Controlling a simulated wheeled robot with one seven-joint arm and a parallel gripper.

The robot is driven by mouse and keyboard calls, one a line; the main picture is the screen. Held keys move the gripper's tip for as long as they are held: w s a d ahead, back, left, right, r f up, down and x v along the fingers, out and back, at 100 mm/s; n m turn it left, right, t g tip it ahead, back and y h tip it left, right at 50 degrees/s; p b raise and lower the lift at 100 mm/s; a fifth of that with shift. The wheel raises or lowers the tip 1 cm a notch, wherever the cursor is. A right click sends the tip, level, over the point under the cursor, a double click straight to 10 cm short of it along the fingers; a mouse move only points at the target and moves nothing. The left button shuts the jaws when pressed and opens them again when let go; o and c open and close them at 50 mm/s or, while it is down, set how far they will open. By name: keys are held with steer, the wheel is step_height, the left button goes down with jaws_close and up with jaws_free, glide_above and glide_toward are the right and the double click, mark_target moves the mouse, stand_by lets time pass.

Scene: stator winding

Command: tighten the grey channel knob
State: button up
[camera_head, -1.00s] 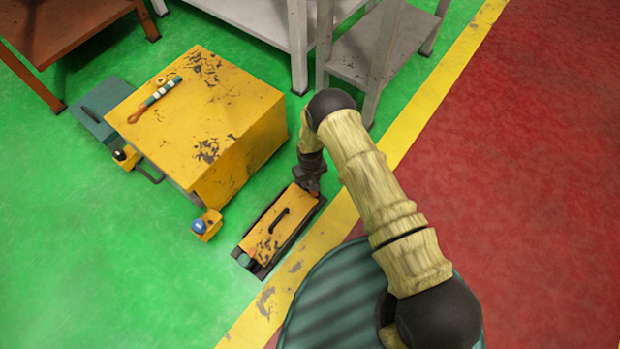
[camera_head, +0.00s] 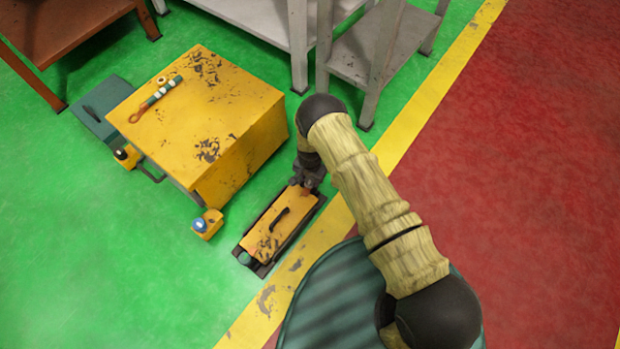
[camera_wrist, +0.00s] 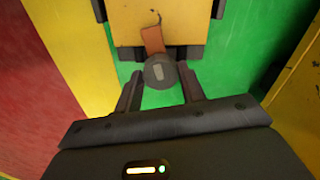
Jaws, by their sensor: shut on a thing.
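The grey channel knob (camera_wrist: 160,72) is a round dark grey disc with a lighter bar mark on its face, in the wrist view. It sits at the end of an orange-brown strip (camera_wrist: 153,40) by the edge of a yellow panel. My gripper (camera_wrist: 160,80) has one finger on each side of the knob and is shut on it. In the head view my gripper (camera_head: 309,178) is low at the far end of a yellow case with a black handle (camera_head: 263,243). The knob is hidden or too small to tell there.
The yellow case lies in a dark tray (camera_head: 262,270) on the green floor. A large yellow block (camera_head: 240,165) stands to its left, with a blue-button box (camera_head: 207,224) in front. Grey shelving (camera_head: 365,55) stands behind. The red floor (camera_head: 520,200) at right is clear.

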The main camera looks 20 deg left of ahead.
mark_target(310, 180)
steer(key=shift+w+r+m, duration=0.1)
steer(key=shift+w+m, duration=0.05)
steer(key=shift+m, duration=0.45)
steer(key=o, duration=1)
steer(key=shift+c, duration=0.2)
step_height(310, 180, up, 17)
steer(key=p, duration=0.7)
steer(key=shift+r, duration=0.2)
